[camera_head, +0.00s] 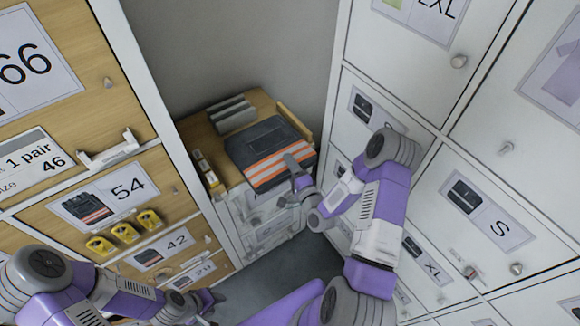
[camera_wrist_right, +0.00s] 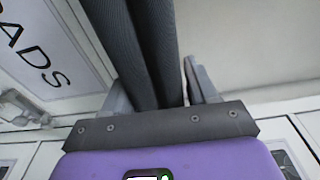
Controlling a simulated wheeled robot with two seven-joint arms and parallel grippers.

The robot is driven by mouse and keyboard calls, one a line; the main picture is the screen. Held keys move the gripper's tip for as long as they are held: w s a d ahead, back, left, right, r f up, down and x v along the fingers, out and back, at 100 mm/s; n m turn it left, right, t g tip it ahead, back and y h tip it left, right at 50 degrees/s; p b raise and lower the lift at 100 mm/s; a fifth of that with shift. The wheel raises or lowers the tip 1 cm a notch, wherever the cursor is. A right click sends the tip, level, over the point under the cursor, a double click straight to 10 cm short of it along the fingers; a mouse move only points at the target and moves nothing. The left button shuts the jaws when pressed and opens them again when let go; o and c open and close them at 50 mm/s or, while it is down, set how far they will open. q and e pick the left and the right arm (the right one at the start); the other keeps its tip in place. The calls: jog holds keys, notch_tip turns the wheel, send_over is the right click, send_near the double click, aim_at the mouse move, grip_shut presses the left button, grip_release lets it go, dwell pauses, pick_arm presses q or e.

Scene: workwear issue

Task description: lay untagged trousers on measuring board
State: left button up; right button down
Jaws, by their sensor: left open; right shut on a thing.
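Folded dark trousers (camera_head: 262,140) with orange and silver bands are at the wooden top (camera_head: 200,133) of a low cabinet, in the middle of the head view. My right gripper (camera_head: 294,174) is at their near right edge. In the right wrist view it (camera_wrist_right: 158,98) is shut on dark ribbed cloth (camera_wrist_right: 150,45), which shows as two layers between the fingers. I cannot tell whether the trousers rest on the top or hang just above it. I see no tag on their visible side. My left gripper (camera_head: 205,302) is open and empty, low at the left. I cannot clearly make out the measuring board.
Grey bars (camera_head: 230,113) lie at the back of the wooden top, and small yellow-and-white items (camera_head: 207,168) at its left edge. Wooden lockers (camera_head: 120,200) stand left, with yellow clips (camera_head: 125,232). White lockers (camera_head: 470,190) stand close on the right. Grey floor (camera_head: 295,262) is clear between them.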

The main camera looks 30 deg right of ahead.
jog(key=shift+c, duration=1.6)
grip_release()
jog(key=shift+r+p, duration=0.2)
jog(key=shift+p, duration=0.15)
jog(key=s, duration=1.2)
jog(key=a+f+n+g+y, duration=0.4)
jog(key=a+f+n+g, duration=0.4)
jog(key=a+f, duration=0.3)
jog(key=s+a+f+n+g+y, duration=0.1)
jog(key=s+a+f+n+g, duration=0.3)
jog(key=s+a+n+g, duration=0.4)
jog(key=shift+s+a+f+g, duration=0.45)
jog(key=shift+s+g, duration=0.35)
jog(key=shift+s, duration=0.4)
